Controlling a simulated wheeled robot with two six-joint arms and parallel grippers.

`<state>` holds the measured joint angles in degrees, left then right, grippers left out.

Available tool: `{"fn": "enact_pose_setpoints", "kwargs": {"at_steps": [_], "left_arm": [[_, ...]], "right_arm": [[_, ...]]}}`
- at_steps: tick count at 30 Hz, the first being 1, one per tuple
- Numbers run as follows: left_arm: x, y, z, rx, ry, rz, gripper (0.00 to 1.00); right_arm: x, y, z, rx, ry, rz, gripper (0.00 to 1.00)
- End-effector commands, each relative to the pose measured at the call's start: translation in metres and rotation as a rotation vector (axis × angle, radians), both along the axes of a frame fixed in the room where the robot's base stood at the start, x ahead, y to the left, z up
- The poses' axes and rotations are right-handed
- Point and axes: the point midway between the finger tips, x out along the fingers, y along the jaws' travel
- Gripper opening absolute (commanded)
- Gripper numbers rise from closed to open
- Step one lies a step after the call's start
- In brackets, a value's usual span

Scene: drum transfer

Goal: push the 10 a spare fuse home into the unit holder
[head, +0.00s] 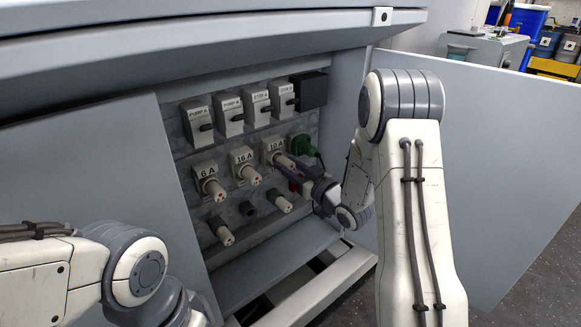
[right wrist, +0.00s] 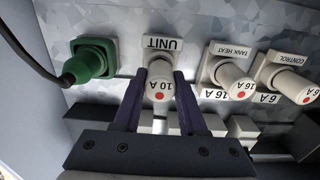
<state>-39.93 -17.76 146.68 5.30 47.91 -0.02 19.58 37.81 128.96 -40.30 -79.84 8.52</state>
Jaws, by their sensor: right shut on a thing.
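The unit holder (right wrist: 160,46), a pale block marked UNIT, shows upside down in the right wrist view. The white 10 A fuse (right wrist: 160,88) with a red dot sits in front of it, in line with its opening. My right gripper (right wrist: 157,78) has its two dark purple fingers on both sides of the fuse and is shut on it. How deep the fuse sits cannot be told. In the head view the 10 A holder (head: 273,146) is at the right of the middle row, with my right gripper (head: 292,170) at it. My left gripper is out of view; only the left arm shows.
The 16 A fuse (head: 251,175) and 6 A fuse (head: 215,189) stick out to the left. A green plug (head: 304,145) with a cable is close right of the unit holder. The lower row holds spare fuses (head: 222,231) and a dark socket (head: 247,209). Cabinet doors flank the opening.

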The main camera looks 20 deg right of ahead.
Motion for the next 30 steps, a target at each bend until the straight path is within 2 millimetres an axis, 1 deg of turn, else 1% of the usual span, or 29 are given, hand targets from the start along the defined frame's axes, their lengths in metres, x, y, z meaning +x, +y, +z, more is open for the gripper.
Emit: {"fn": "enact_pose_setpoints", "kwargs": {"at_steps": [20,21,22,23,30], "left_arm": [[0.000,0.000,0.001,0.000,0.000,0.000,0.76],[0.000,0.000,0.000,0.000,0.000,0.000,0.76],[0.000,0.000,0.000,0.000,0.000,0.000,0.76],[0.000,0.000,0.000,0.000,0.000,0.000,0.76],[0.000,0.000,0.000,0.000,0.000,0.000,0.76]], "right_arm": [[0.013,0.005,0.000,0.000,-0.001,0.000,0.00],[0.013,0.004,0.000,0.000,-0.001,0.000,0.56],[0.013,0.004,0.000,0.000,-0.001,0.000,0.68],[0.013,0.004,0.000,0.000,-0.001,0.000,0.76],[0.013,0.004,0.000,0.000,0.000,0.000,0.76]]}}
